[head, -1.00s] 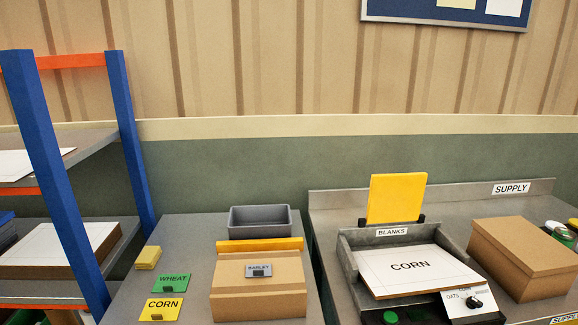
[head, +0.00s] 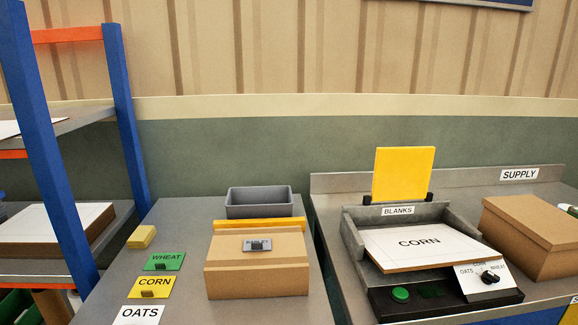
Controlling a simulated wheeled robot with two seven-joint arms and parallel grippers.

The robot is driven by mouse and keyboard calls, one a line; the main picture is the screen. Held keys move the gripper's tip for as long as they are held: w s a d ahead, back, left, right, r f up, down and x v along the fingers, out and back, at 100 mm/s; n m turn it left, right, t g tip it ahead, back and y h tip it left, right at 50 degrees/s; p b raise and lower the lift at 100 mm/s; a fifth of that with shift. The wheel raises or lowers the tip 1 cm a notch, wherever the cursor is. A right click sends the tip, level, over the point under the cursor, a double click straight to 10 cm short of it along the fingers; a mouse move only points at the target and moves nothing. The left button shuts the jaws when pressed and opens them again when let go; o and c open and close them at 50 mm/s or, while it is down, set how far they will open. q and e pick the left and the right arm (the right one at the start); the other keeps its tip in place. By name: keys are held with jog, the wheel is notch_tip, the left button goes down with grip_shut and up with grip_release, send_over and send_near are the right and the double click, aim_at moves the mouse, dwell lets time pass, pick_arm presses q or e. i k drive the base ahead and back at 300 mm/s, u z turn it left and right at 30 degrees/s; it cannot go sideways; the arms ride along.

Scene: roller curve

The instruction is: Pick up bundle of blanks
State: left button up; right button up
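A stack of white blanks (head: 68,222) with a brown edge lies on the middle shelf of the blue and orange rack at the left, partly behind the blue post. A white sheet printed CORN (head: 432,243) with a brown edge lies in the grey tray labelled BLANKS (head: 398,211) on the right bench. I cannot tell which of these is the bundle. Neither of my grippers shows in the head view.
The left bench (head: 190,222) holds a cardboard box (head: 257,279), a grey bin (head: 260,203), a yellow pad (head: 142,236) and WHEAT, CORN and OATS cards. The tray's base has a green button (head: 400,293) and a dial (head: 487,277). A brown box (head: 535,235) stands at the right.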

aim_at(409, 248)
jog(key=u, duration=0.1)
jog(key=k, duration=0.45)
jog(key=z, duration=0.9)
jog(key=i, duration=0.65)
jog(key=u, duration=0.45)
